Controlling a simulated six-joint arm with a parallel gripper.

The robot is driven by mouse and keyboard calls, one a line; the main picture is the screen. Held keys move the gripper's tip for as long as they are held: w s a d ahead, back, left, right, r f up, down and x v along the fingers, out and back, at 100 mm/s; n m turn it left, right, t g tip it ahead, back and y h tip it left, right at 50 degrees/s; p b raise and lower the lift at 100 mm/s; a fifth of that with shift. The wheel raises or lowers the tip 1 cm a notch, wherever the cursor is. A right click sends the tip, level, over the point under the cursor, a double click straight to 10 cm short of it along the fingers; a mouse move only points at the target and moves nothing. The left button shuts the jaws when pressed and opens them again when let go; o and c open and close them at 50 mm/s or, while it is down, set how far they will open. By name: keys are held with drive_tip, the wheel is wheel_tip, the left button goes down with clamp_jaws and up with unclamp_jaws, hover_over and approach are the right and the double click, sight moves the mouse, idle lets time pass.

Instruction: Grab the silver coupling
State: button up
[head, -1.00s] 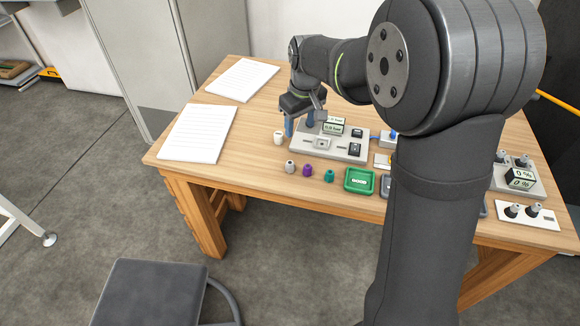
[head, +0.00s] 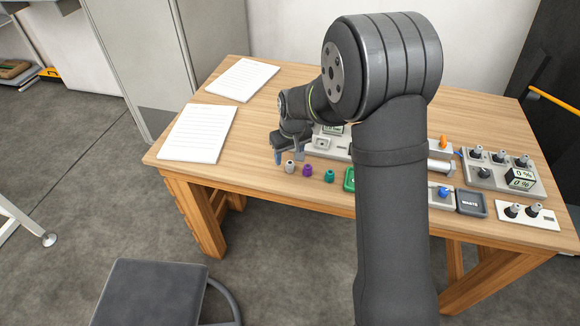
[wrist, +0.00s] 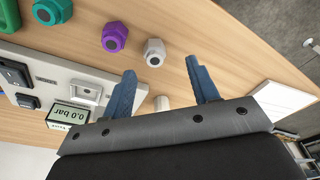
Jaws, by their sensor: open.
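The silver coupling (head: 290,166) stands near the table's front edge, left of the purple coupling (head: 307,170) and the teal coupling (head: 329,176). In the wrist view the silver coupling (wrist: 154,53) lies just beyond the fingertips, near the gap between them. My gripper (head: 288,157) is open and empty, with its blue fingers close behind the silver coupling in the head view. In the wrist view my gripper (wrist: 160,68) shows both blue fingers spread apart, neither clearly touching the coupling.
A small white piece (wrist: 162,103) shows between the finger bases. A grey test panel (head: 340,149) with a display stands beside the gripper, partly hidden by my arm. Papers (head: 197,134) lie at left. A waste tray (head: 471,203) and control boxes (head: 505,177) stand at right.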

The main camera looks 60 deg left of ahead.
sight(290, 163)
drive_tip(key=shift+w+a+f, duration=0.15)
drive_tip(key=shift+f, duration=0.7)
drive_tip(key=shift+w+a+f, duration=0.1)
drive_tip(key=shift+f, duration=0.8)
drive_tip(key=shift+w+a+f, duration=0.15)
drive_tip(key=shift+f, duration=0.7)
drive_tip(key=c, duration=1.1)
drive_tip(key=shift+r, duration=0.15)
